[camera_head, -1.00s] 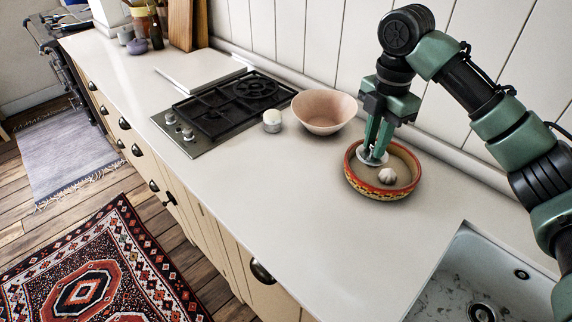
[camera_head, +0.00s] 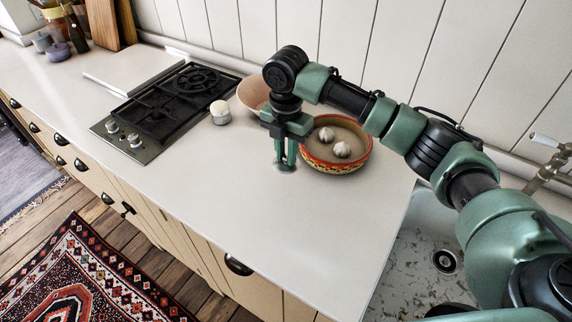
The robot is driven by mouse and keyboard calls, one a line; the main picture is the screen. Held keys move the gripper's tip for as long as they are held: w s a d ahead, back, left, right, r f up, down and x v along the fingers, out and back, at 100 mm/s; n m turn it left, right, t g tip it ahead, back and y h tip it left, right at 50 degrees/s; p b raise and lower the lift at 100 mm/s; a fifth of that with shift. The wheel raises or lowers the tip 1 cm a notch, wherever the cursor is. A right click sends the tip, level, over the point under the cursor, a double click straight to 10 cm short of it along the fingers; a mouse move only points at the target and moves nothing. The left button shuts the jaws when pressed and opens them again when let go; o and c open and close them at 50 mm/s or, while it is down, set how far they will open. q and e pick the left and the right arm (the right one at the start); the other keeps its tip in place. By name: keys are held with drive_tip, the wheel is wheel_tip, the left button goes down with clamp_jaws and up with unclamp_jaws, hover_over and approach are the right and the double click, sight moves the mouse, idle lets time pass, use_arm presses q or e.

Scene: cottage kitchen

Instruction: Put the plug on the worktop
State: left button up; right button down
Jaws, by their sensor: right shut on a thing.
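The plug (camera_head: 286,170) is a small pale disc at the tips of my right gripper (camera_head: 285,163), which points straight down and is shut on it. The gripper's fingers hide part of the plug. It is low over or on the bare worktop (camera_head: 230,187), just left of the painted bowl; I cannot tell if it touches the surface. My left gripper is not in view.
The red-and-yellow painted bowl (camera_head: 337,166) holds two garlic bulbs (camera_head: 341,150). A pink bowl (camera_head: 251,94) is partly hidden behind my arm. A white lidded pot (camera_head: 220,112) stands beside the gas hob (camera_head: 165,105). A sink (camera_head: 415,260) is at right. The worktop's front is clear.

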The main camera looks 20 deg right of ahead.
sight(286, 162)
drive_tip(key=shift+f+p, duration=0.4)
drive_tip(key=shift+f, duration=2.35)
drive_tip(key=shift+f, duration=0.1)
drive_tip(key=c, duration=1.3)
unclamp_jaws()
wheel_tip(286, 162, up, 12)
drive_tip(key=b, duration=0.2)
drive_tip(key=shift+b, duration=0.3)
